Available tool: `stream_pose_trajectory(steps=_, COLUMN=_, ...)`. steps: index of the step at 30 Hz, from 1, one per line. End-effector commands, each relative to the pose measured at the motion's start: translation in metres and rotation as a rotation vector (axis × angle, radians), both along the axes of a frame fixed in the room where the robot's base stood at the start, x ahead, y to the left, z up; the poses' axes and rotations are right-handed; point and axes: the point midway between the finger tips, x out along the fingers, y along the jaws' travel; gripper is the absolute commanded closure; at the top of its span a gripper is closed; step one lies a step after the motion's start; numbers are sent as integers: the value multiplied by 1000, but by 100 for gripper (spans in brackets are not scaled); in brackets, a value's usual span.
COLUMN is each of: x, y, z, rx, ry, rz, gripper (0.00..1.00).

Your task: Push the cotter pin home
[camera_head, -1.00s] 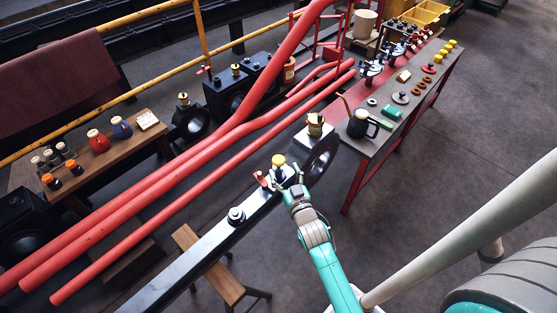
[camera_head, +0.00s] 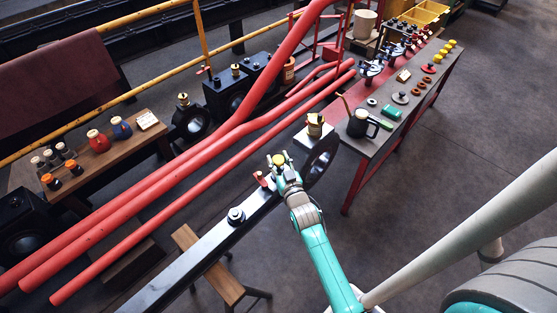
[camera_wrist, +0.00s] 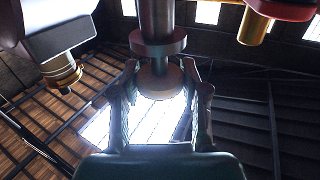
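A long black steel rod (camera_head: 205,258) runs diagonally to a dark ring-shaped end (camera_head: 321,160). A yellow-topped fitting (camera_head: 279,159) stands near that end, with a small red peg (camera_head: 262,179) beside it. I cannot tell for sure which is the cotter pin. My gripper (camera_head: 280,161) is at the yellow-topped fitting. In the wrist view my gripper's two fingers (camera_wrist: 160,72) are spread, one on each side of a pale round disc (camera_wrist: 160,84) below a collared steel shaft (camera_wrist: 156,22). I see no clear grip; contact is hard to judge.
A brass cup (camera_head: 315,125) stands just beyond the rod end. Red pipes (camera_head: 190,190) run along the left. A workbench (camera_head: 357,187) with a black oil can (camera_head: 359,124) stands at right. Floor at right is free.

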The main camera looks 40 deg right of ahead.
Motion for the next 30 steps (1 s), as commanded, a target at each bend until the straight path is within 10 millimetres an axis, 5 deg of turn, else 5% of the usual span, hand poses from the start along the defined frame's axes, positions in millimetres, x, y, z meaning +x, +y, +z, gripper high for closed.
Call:
stream_pose_trajectory(steps=3, x=0, y=0, z=0, rx=0, ry=0, rz=0, gripper=100)
stream_pose_trajectory(steps=8, x=0, y=0, z=-5, rx=1, ry=0, rz=1, gripper=100)
stream_pose_trajectory(steps=15, x=1, y=0, z=-37, rx=2, ry=1, rz=2, gripper=100)
stream_pose_trajectory(steps=25, x=0, y=0, z=-44, rx=3, ry=5, rz=1, gripper=100)
stream_pose_trajectory(steps=26, x=0, y=0, z=-44, rx=3, ry=6, rz=1, gripper=54)
stream_pose_trajectory(steps=29, x=0, y=0, z=-44, rx=3, ry=5, rz=1, gripper=30)
stream_pose_trajectory(steps=30, x=0, y=0, z=-43, rx=2, ry=5, rz=1, gripper=30)
